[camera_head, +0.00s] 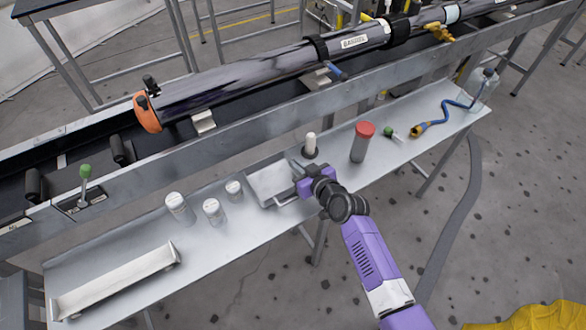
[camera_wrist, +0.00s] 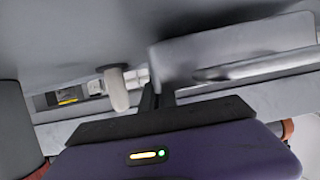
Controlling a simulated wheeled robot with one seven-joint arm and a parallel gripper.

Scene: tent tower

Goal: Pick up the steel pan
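The steel pan (camera_head: 270,186) is a shallow grey rectangular tray with a bar handle, at the middle of the steel bench. In the wrist view the pan (camera_wrist: 225,48) fills the upper right, its handle bar running across. My gripper (camera_head: 297,169) is at the pan's right side in the head view. In the wrist view my gripper's two dark fingers (camera_wrist: 158,96) stand close together with the pan's edge between them, so it looks shut on that edge. Whether the pan is clear of the bench is hard to tell.
White-lidded jars (camera_head: 212,210) stand left of the pan. A white pestle-like piece (camera_head: 310,143) and a red-capped bottle (camera_head: 362,142) stand to the right. A long metal tray (camera_head: 115,283) lies at the left end. A conveyor with a long dark tube (camera_head: 240,78) runs behind.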

